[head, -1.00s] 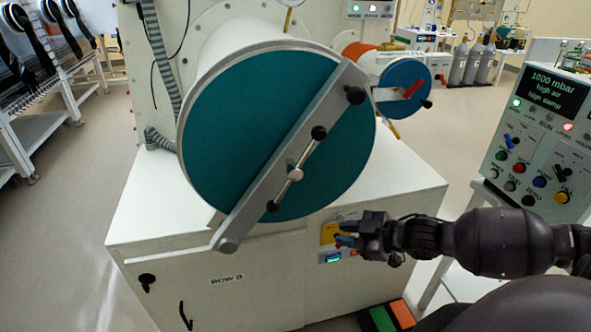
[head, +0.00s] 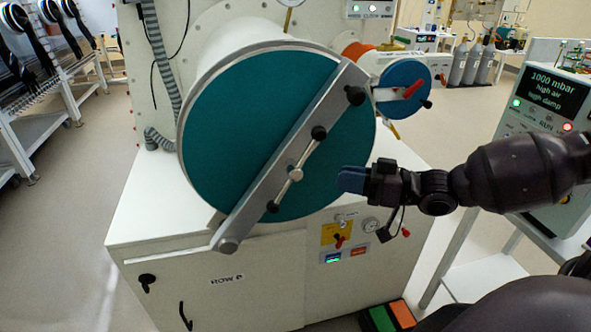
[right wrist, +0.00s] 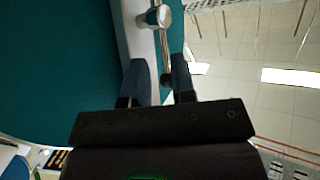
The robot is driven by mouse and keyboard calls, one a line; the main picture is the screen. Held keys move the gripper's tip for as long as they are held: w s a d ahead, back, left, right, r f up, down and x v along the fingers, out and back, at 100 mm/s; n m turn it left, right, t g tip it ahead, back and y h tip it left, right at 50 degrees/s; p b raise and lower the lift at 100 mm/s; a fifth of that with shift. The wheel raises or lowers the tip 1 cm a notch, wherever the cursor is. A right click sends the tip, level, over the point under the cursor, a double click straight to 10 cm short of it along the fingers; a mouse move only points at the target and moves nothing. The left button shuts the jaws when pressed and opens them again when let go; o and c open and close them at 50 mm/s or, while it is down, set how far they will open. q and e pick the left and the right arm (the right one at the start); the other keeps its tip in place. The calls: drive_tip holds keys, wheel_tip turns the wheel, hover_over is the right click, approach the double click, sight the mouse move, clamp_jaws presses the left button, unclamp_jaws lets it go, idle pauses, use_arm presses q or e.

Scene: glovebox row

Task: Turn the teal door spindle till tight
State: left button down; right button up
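The large teal door (head: 240,130) closes the end of a white cylinder, with a grey bar (head: 262,182) slanting across it. The spindle (head: 295,175) is at the bar's middle: a pale hub with a thin cross rod and a black knob at each end, the rod tilted along the bar. My right gripper (head: 343,179) is to the right of the spindle, apart from it, fingers pointing left at it. In the right wrist view its two blue fingers (right wrist: 163,80) are apart with nothing between them, and the spindle hub (right wrist: 158,16) shows beyond the fingertips. My left gripper is out of view.
A smaller blue door (head: 402,82) with a red handle is at the upper right. A yellow valve panel (head: 336,233) and gauge are below my right gripper. A control console (head: 545,100) stands at right, near my right arm. Green and orange pedals (head: 390,317) are on the floor.

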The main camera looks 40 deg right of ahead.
sight(296, 171)
drive_tip(key=shift+b+x, duration=0.85)
drive_tip(key=shift+x, duration=4.55)
clamp_jaws()
